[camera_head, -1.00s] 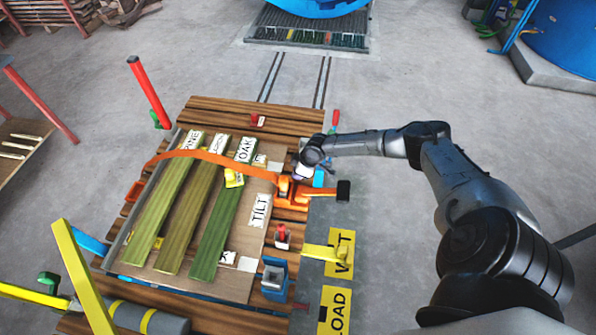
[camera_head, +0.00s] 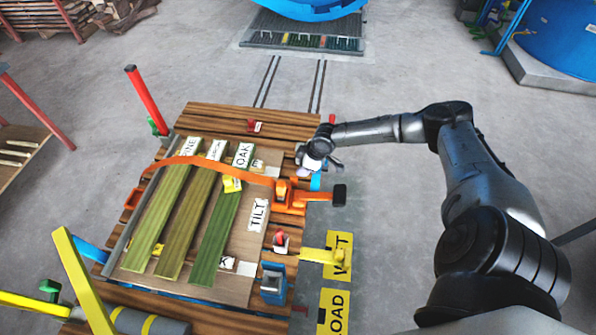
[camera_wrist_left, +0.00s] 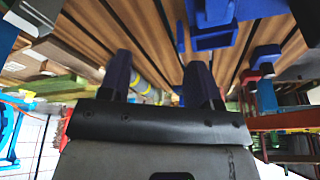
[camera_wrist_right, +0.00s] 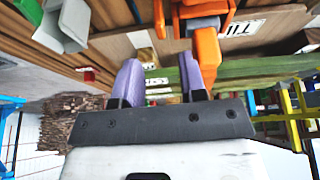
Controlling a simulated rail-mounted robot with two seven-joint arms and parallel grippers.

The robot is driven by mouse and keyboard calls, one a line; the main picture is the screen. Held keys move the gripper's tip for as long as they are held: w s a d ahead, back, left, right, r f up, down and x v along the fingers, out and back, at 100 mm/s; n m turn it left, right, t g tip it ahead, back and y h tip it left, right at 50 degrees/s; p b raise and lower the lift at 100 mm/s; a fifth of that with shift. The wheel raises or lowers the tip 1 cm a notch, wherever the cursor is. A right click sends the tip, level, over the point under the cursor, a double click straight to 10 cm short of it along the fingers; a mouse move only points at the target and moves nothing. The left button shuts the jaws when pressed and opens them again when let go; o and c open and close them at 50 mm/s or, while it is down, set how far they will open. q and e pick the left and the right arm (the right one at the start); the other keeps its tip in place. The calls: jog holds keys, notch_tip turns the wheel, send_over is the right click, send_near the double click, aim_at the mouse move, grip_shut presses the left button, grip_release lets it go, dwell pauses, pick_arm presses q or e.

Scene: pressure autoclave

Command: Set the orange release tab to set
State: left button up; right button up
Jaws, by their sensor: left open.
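The orange ratchet buckle (camera_head: 290,196) sits on an orange strap (camera_head: 205,163) over the boards, near the right edge of the wooden cart. An orange bar with a black end (camera_head: 339,195) reaches right from it. I cannot pick out the release tab's setting. My right gripper (camera_head: 313,160) is just beyond the buckle. In the right wrist view its purple fingers (camera_wrist_right: 160,80) are apart, with orange buckle parts (camera_wrist_right: 208,55) near the right fingertip; nothing is seen held. My left gripper (camera_wrist_left: 160,80) is open and empty beside slats, only in the left wrist view.
Green boards (camera_head: 213,240) labelled OAK and others lie on the cart. A TILT label (camera_head: 257,215), a blue block (camera_head: 273,282) and a yellow lever (camera_head: 322,257) are nearer me. A red post (camera_head: 146,100) stands at the left. The floor right of the cart is mostly clear.

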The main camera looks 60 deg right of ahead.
jog(key=v, duration=0.5)
jog(key=shift+s+r+p, duration=0.1)
jog(key=shift+r+p, duration=0.25)
jog(key=shift+p, duration=0.05)
jog(key=shift+a, duration=0.1)
